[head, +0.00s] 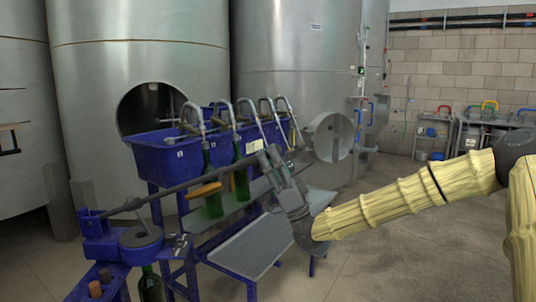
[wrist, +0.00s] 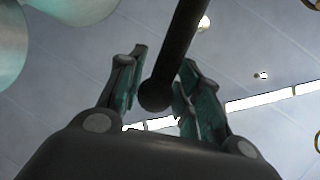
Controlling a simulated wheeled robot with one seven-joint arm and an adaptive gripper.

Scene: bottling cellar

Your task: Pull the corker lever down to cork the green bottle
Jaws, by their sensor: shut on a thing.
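The corker (head: 128,240) is a blue unit at the lower left with a round grey top. Its long dark lever (head: 165,193) slopes up to the right from the corker to my gripper (head: 275,162). In the wrist view, the dark lever (wrist: 182,45) with a round end runs between the two fingers of my gripper (wrist: 160,80). My gripper is shut on the lever near its far end. A dark green bottle (head: 151,287) stands under the corker, its lower part cut off by the frame edge; its mouth is hidden.
Behind the lever stands a blue filler trough (head: 172,160) with several curved spouts. Green bottles (head: 211,185) stand beneath it. A grey sloping shelf (head: 262,243) lies below my gripper. Corks (head: 95,289) sit by the corker. Large steel tanks (head: 140,60) fill the back. Floor is clear at right.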

